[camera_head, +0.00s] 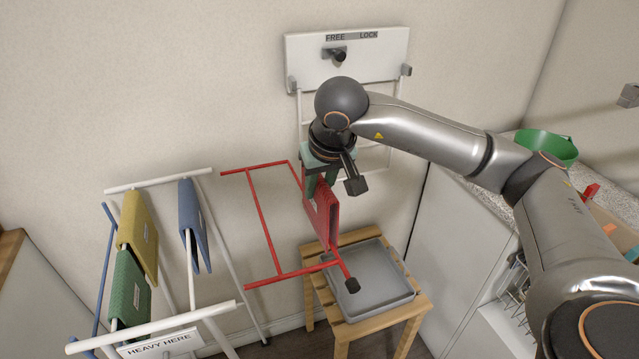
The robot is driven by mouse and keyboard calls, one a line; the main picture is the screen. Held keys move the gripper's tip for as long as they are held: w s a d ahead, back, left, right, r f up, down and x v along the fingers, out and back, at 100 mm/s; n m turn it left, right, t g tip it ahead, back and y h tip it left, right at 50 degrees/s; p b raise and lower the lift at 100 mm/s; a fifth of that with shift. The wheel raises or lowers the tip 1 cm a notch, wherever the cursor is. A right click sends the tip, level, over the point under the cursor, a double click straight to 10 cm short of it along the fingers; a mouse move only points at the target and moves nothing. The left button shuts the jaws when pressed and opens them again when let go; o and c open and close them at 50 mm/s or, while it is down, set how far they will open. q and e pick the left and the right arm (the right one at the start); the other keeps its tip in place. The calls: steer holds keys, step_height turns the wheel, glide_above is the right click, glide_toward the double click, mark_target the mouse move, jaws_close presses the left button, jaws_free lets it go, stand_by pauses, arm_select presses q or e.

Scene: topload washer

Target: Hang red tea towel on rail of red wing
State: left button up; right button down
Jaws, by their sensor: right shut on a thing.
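The red tea towel (321,215) hangs folded below my right gripper (319,183), which is shut on its upper part. The red wing (259,220) is a red tube frame extending right from the drying rack. The towel is at the wing's outer right rail (343,270), in line with it. The rail's near end shows below the towel, while the gripper and towel hide its middle. I cannot tell whether the towel straddles the rail or only hangs beside it. My left gripper is out of view.
The white rack (160,184) holds yellow (138,233), green (129,290) and blue (194,225) towels. A grey tray (385,300) sits on a wooden stool (415,312) below the wing. A wall panel (300,50) is behind; a green bowl (546,145) is at right.

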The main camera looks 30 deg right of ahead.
steer(key=shift+f+b, duration=1.1)
steer(key=shift+f, duration=0.5)
step_height(320, 180, down, 2)
steer(key=shift+b, duration=0.85)
step_height(320, 180, down, 2)
steer(key=shift+f+b, duration=0.1)
steer(key=shift+b, duration=0.75)
steer(key=shift+f+b, duration=0.65)
steer(key=shift+f, duration=0.1)
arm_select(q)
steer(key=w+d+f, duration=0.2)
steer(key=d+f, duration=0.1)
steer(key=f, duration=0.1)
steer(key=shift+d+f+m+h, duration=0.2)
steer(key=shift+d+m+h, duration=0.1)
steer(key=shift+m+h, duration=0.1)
arm_select(e)
steer(key=shift+f, duration=0.3)
steer(key=c, duration=0.7)
jaws_free()
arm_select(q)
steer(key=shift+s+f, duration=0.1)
arm_select(e)
steer(key=shift+o, duration=0.5)
